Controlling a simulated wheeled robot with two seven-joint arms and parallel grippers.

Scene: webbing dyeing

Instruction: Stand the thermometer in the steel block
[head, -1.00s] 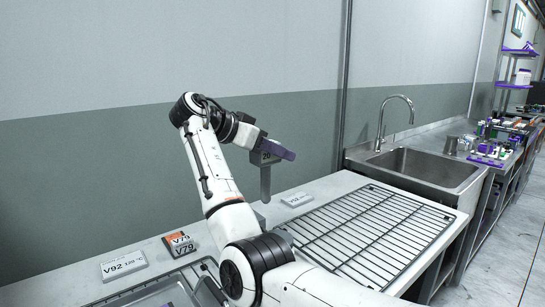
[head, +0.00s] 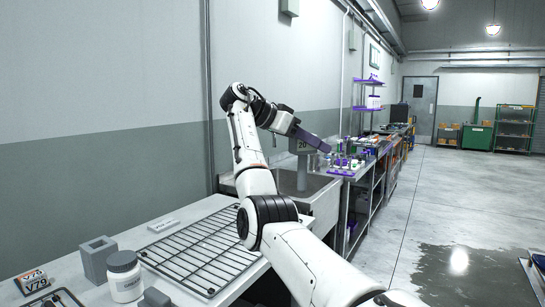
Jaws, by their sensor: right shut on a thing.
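My right gripper (head: 312,139), with purple fingers, is shut on the thermometer (head: 302,172). The thermometer is a grey piece with a head marked 20 and a stem that hangs straight down. It is held up in the air and shows in front of the sink in the head view. The steel block (head: 96,263) looks like a grey block with a square opening on top. It stands on the bench at lower left, well to the left of the gripper, and its opening looks empty. My left gripper is not in view.
A white jar (head: 125,281) stands beside the block. A wire rack (head: 205,248) lies on the bench to the right, with a small label plate (head: 163,225) behind it. A V79 box (head: 32,281) is at far left. The sink (head: 320,190) and crowded shelves lie beyond.

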